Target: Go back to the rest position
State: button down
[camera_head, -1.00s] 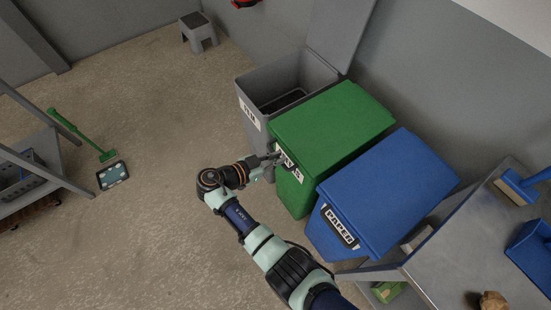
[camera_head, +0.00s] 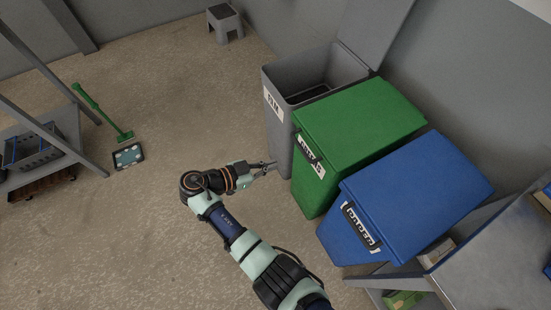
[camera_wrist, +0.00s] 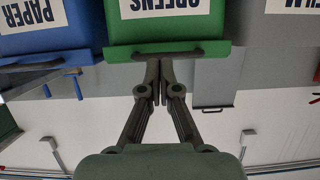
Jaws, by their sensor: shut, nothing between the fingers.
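My gripper (camera_head: 271,168) is shut and empty, at the end of my outstretched arm. It hangs in front of the green bin (camera_head: 358,118) and the grey bin (camera_head: 281,133), a little apart from the green bin's label. In the wrist view my gripper (camera_wrist: 157,70) has its fingertips together, pointing at the handle edge of the green lid (camera_wrist: 190,50). The green bin's lid is down. The grey bin's lid (camera_head: 372,38) stands open against the wall.
The blue paper bin (camera_head: 425,192), lid down, stands right of the green one. A metal table (camera_head: 500,255) is at lower right. A grey stool (camera_head: 225,22) stands behind. The middle floor is clear.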

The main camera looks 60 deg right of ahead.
jog(key=w+a+r+n+t+y+p, duration=0.2)
jog(key=w+a+r+n+t+p, duration=0.25)
jog(key=a+r+n+t, duration=0.2)
jog(key=w+a+r+n+t+y+p, duration=0.3)
jog(key=a+r+n+t+p, duration=0.2)
jog(key=a+r+n+p, duration=0.15)
jog(key=s+a+r+n+t+y+p, duration=0.1)
jog(key=a+r+n+t+y+p, duration=0.25)
jog(key=a+r, duration=0.5)
jog(key=s+a+r+n+t+y+p, duration=0.1)
jog(key=s+a+r+n+t+y, duration=0.15)
jog(key=a+r+n+t, duration=0.45)
notch_tip(320, 180, up, 42)
jog(key=a+g+p, duration=0.1)
jog(key=a+p, duration=0.1)
jog(key=p, duration=3.5)
jog(key=shift+n+g+y+p, duration=0.3)
jog(key=shift+n+g+p, duration=0.1)
jog(key=shift+n, duration=0.05)
jog(key=shift+f, duration=0.15)
